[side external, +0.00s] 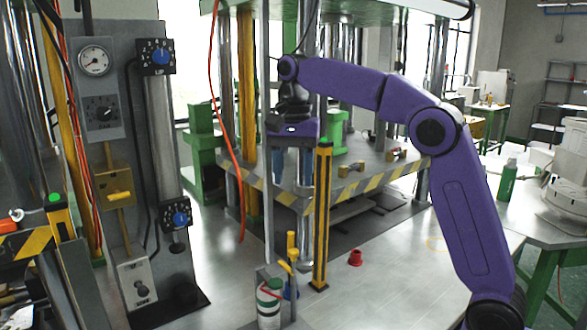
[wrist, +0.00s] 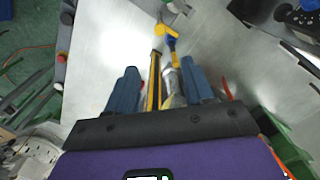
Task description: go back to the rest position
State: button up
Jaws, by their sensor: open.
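My gripper (side external: 292,180) hangs from the end of my purple arm near the middle of the side external view, fingers pointing down. It is in front of the press and just left of a yellow-and-black post. In the wrist view my gripper (wrist: 160,75) has its two blue fingers spread wide. The striped post (wrist: 154,82) and a yellow-handled valve (wrist: 172,40) show between and beyond the fingers. I see nothing held, and I cannot tell from the wrist view how far the post is from the fingers.
A panel with a gauge (side external: 95,60) and blue knobs stands at left. The press table (side external: 370,165) has a hazard-striped edge. The yellow-and-black post (side external: 322,215) stands close by the gripper. A green bottle (side external: 507,180) is at right.

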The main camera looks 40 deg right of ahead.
jog(key=shift+r, duration=0.3)
dwell(0.4)
jog(key=s+a+f+n, duration=0.1)
jog(key=s+f+n, duration=0.35)
jog(key=s, duration=0.25)
jog(key=s+a+f+n, duration=0.2)
jog(key=s+f+n, duration=0.1)
jog(key=s+n, duration=0.35)
jog(key=s+d+f+n, duration=0.5)
jog(key=s+f, duration=0.1)
jog(key=s, duration=0.5)
jog(key=s+d+f+n, duration=0.5)
jog(key=s+n, duration=0.1)
jog(key=s, duration=0.4)
jog(key=shift+s+f, duration=0.35)
